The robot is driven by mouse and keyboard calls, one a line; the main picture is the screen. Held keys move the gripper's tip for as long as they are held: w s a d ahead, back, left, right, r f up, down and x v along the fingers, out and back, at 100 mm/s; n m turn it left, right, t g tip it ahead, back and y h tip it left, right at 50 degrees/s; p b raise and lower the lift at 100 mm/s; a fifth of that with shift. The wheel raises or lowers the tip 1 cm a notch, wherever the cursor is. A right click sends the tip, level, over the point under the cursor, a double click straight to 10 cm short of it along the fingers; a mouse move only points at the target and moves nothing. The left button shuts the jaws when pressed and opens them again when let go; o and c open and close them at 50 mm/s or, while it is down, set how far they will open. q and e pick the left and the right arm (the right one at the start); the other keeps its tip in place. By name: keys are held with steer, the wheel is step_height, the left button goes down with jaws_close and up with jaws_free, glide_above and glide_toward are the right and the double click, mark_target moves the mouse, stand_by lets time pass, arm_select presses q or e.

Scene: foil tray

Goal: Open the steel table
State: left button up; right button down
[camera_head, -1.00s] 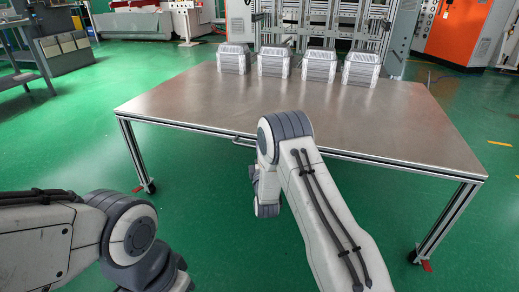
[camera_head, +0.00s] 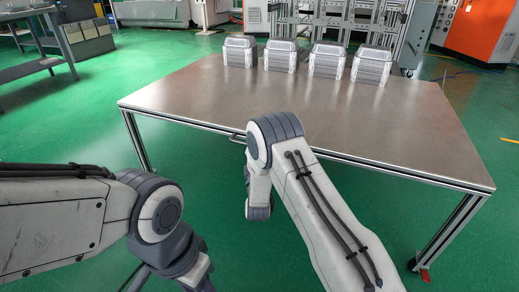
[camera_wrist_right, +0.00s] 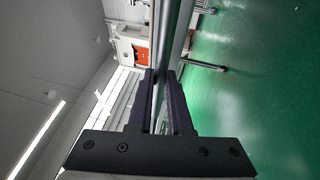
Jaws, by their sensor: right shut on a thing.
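The steel table (camera_head: 300,115) has a broad flat metal top and an aluminium frame on legs with castors. A slim handle (camera_head: 237,138) shows at its front edge, left of centre, beside my right arm. In the right wrist view, my right gripper (camera_wrist_right: 161,80) has its two dark fingers close together at the table's front edge (camera_wrist_right: 168,35), shut on the handle, which is mostly hidden between them. My right arm hides this gripper in the head view. My left arm is bent at the lower left, clear of the table; its gripper is not visible.
Several silver foil-like containers (camera_head: 326,60) stand in a row along the table's back edge. The front of the top is clear. Grey shelving (camera_head: 85,40) stands at the left, an orange cabinet (camera_head: 480,28) at the back right. Green floor is open around the table.

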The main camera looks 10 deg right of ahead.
steer(key=shift+r, duration=0.2)
steer(key=c, duration=1)
jaws_free()
steer(key=shift+o, duration=0.8)
steer(key=shift+a, duration=0.2)
steer(key=shift+f, duration=0.1)
steer(key=p+v, duration=0.3)
steer(key=v, duration=0.7)
steer(key=shift+s, duration=0.15)
steer(key=shift+a, duration=0.1)
